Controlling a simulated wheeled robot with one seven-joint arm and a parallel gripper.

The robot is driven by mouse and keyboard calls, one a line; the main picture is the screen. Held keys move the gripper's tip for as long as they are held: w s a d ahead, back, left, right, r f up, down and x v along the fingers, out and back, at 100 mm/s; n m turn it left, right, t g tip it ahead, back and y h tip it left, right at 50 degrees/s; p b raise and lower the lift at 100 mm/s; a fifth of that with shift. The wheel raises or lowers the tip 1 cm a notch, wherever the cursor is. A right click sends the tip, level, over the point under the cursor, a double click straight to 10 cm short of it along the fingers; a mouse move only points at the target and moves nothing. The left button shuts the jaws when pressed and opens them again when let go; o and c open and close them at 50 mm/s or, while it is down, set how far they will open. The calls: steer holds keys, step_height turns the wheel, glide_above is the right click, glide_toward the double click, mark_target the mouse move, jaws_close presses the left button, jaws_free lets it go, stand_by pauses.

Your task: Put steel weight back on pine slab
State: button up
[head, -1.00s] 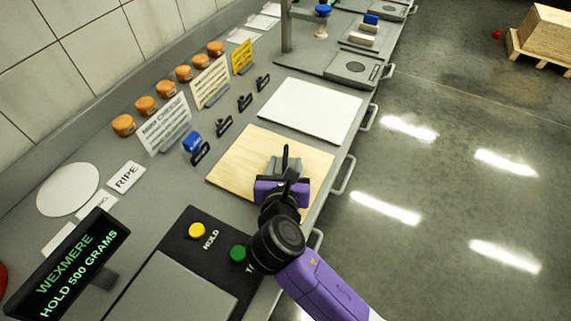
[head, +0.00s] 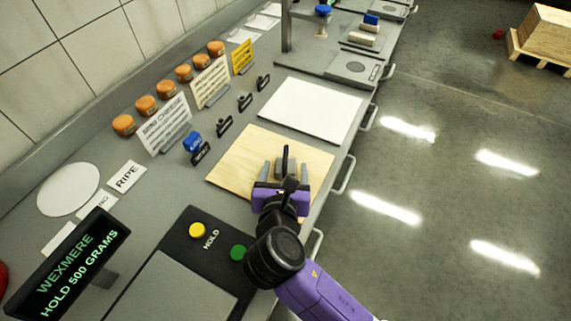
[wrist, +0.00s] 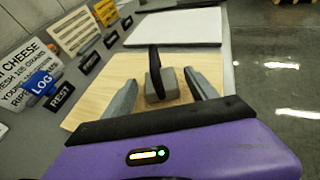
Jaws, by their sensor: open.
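The pine slab (head: 240,165) lies flat on the grey counter, and it also shows in the wrist view (wrist: 100,97). The steel weight (wrist: 156,84), a small grey block with a black upright handle, stands upright on the slab; it also shows in the head view (head: 285,160). My gripper (head: 286,167) is open over the slab's near part, with one finger on each side of the weight. In the wrist view my gripper (wrist: 160,80) shows gaps between both fingers and the weight. The weight's lower near side is partly hidden.
A white board (head: 310,110) lies beyond the slab. A black scale panel with a yellow button (head: 197,230) and a green button (head: 238,253) is nearer. Small black tags, a blue LOG block (head: 193,141) and signs stand left. Several orange cheese wheels (head: 145,104) line the wall.

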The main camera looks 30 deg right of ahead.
steer(key=v, duration=0.9)
steer(key=shift+s+a, duration=0.1)
steer(key=shift+s, duration=0.1)
